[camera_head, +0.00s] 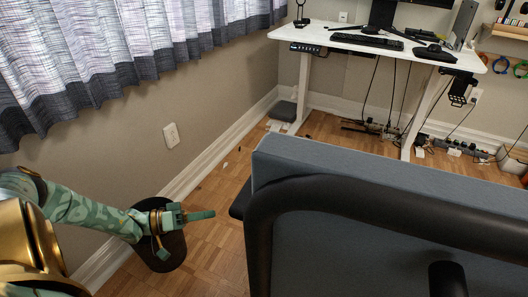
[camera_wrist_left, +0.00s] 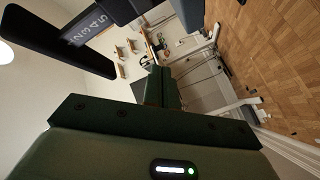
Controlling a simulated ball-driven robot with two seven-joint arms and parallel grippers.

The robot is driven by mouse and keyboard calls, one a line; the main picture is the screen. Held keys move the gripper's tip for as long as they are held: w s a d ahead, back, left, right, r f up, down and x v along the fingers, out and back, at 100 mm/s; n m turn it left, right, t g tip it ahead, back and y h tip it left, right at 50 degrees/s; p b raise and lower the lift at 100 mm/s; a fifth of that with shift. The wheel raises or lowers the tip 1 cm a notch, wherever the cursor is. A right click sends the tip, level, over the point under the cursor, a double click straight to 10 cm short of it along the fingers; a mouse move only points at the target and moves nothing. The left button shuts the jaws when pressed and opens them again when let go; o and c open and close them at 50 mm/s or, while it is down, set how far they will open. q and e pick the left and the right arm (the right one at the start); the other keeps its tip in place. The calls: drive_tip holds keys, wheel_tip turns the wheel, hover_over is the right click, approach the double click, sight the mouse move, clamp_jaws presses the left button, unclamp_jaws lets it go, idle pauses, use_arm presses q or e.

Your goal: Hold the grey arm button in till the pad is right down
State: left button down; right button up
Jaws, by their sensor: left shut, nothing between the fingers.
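The chair (camera_head: 390,180) has its grey-blue back towards me. A dark armrest pad (camera_head: 238,206) juts out at its left edge. In the left wrist view the long black pad (camera_wrist_left: 55,42) is at upper left, beside a dark grey upright (camera_wrist_left: 90,24) marked with digits. I cannot make out the grey button for certain. My left gripper (camera_head: 212,215) is just left of the pad in the head view, apart from it, with its fingers pointing right. In the left wrist view its fingers (camera_wrist_left: 160,85) are together and empty. My right gripper is out of view.
A black bin (camera_head: 170,250) stands on the floor below my left arm. The white desk (camera_head: 330,37) with keyboard and monitor is at the back, with cables beneath. A wall and curtain (camera_head: 110,60) close off the left. Wooden floor between chair and wall is mostly clear.

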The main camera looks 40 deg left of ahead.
use_arm(q)
drive_tip(key=shift+s+f, duration=0.15)
drive_tip(key=shift+f, duration=0.55)
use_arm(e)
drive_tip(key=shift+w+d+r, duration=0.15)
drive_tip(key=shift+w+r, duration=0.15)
